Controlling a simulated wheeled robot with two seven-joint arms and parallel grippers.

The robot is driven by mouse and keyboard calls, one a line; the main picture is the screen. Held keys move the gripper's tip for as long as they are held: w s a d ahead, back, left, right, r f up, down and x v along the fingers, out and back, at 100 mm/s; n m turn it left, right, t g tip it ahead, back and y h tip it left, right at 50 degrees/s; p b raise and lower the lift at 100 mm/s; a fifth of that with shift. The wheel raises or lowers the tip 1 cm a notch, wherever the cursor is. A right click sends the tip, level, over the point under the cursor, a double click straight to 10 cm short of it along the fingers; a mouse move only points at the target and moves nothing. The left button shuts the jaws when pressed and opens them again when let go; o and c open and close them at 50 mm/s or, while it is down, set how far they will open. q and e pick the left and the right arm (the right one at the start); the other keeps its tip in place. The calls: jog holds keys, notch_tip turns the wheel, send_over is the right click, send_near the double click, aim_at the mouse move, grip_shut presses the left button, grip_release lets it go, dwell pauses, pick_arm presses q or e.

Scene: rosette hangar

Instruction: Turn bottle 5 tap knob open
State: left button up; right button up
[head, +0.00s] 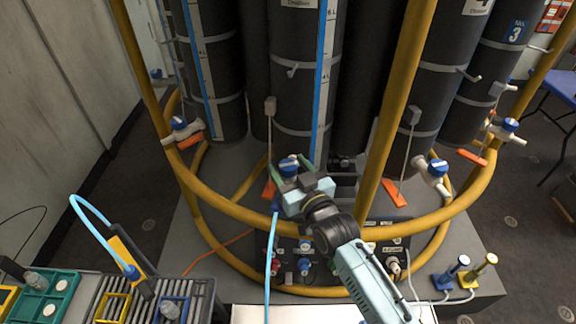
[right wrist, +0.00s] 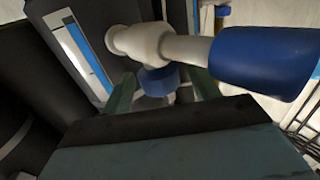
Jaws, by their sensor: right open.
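A tap with a white body and a blue top (head: 289,165) sits low in front of the middle tall dark bottle (head: 300,95); that bottle's number is not readable. My right gripper (head: 287,183) is at this tap and partly covers it. In the right wrist view the white tap body (right wrist: 145,42) crosses above the fingers. A round blue part (right wrist: 158,80) lies between the two open green fingers (right wrist: 162,92); contact cannot be told. A larger blue cylinder (right wrist: 262,58) extends to the right. My left gripper is out of view.
Yellow rails (head: 385,110) curve around the bottles close to my right arm. Other taps stand at left (head: 181,125) and right (head: 433,170). A light blue hose (head: 270,250) hangs beside my gripper. Orange tags (head: 394,193) hang nearby. Coloured trays (head: 48,295) are at lower left.

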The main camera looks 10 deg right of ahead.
jog(key=shift+w+a, duration=0.1)
jog(key=shift+w, duration=0.35)
jog(key=shift+c, duration=0.2)
jog(key=c, duration=0.9)
jog(key=shift+r+n+g+y, duration=0.1)
jog(key=shift+n+g+y, duration=0.2)
jog(key=shift+n+y, duration=0.45)
jog(key=shift+c, duration=0.2)
jog(key=shift+n+y, duration=0.35)
jog(key=shift+y, duration=0.6)
jog(key=shift+n+g+y+b, duration=1.3)
jog(key=shift+y+b, duration=0.25)
jog(key=shift+y, duration=0.15)
jog(key=shift+r, duration=0.1)
jog(key=o, duration=1)
